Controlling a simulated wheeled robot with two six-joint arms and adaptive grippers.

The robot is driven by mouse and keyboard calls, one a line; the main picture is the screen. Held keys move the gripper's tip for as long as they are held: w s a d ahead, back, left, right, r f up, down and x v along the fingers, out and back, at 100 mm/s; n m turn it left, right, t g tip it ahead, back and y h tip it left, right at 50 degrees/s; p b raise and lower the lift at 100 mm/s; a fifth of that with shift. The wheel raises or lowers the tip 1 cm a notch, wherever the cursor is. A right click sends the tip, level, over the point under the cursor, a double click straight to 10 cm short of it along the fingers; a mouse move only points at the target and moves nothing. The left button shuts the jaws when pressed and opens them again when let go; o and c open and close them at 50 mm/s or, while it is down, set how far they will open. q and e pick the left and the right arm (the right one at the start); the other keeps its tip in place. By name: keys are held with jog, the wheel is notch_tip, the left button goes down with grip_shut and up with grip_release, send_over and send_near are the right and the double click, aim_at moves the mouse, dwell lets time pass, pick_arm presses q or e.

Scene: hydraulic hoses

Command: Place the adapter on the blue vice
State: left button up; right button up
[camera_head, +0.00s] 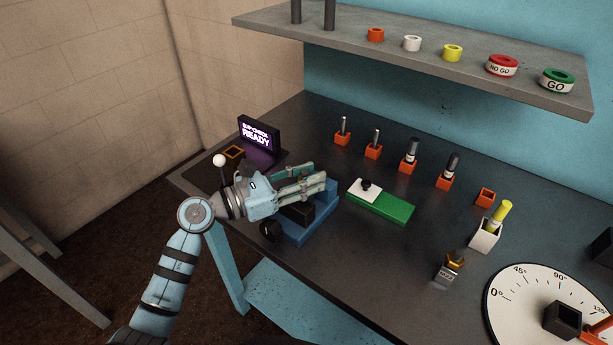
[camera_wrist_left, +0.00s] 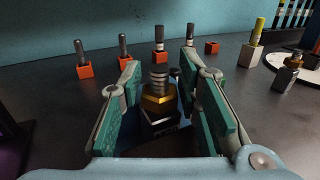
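The adapter (camera_wrist_left: 158,101) shows in the left wrist view, upright, with a grey threaded top, a brass hex and a dark labelled block below. It is between the fingers of my left gripper (camera_wrist_left: 160,85), which close in on it from both sides. In the head view my left gripper (camera_head: 317,180) is over the blue vice (camera_head: 322,216), and its fingers hide the adapter. The vice has dark jaws and stands near the table's front left edge. I cannot tell whether the adapter touches the vice. My right gripper is not in view.
A green block (camera_head: 388,209) with a white plate lies right of the vice. A lit display (camera_head: 260,138) stands behind left. Orange holders (camera_head: 408,165) with pins line the back. Another brass-hex fitting (camera_head: 449,267) and a dial (camera_head: 520,300) are at right. A shelf (camera_head: 430,52) overhangs the back.

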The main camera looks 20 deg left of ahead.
pick_arm(q)
jog(key=shift+o, duration=0.2)
jog(key=shift+r, duration=0.15)
jog(key=b+v, duration=0.2)
jog(key=v, duration=1)
